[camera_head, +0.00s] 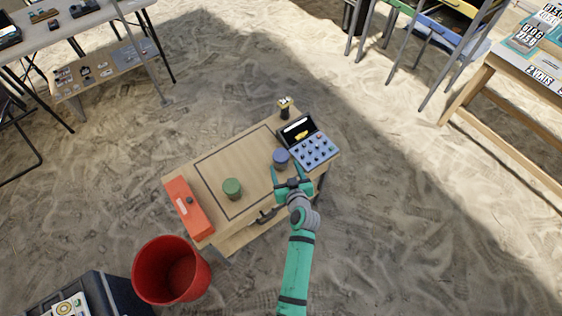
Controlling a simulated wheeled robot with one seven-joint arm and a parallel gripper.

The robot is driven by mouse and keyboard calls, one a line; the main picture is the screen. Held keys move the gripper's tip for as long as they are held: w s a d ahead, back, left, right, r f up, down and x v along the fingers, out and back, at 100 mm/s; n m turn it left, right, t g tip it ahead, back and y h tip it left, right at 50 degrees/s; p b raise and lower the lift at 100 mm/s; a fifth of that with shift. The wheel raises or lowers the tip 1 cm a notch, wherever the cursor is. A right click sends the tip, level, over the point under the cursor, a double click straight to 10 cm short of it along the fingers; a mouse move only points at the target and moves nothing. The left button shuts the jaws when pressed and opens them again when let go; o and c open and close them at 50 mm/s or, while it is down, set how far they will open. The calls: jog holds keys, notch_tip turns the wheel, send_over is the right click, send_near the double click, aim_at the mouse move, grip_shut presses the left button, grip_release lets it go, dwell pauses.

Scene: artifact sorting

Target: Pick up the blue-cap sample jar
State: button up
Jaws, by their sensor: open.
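The blue-cap sample jar (281,158) stands upright on the wooden table (217,167), near the keypad device. My gripper (284,172) comes in from the lower right. It is open, and its fingers point toward the near side of the jar. The left fingertip is close to the jar; whether either finger touches it I cannot tell. A green-cap jar (232,188) stands farther left, inside the dark outlined rectangle on the tabletop.
A small dark cup (284,108) is at the back corner. An orange box (188,207) lies at the left edge. A red bucket (171,272) stands on the sand.

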aim_at(283, 164)
jog(key=shift+x, duration=3.45)
jog(key=c, duration=1.2)
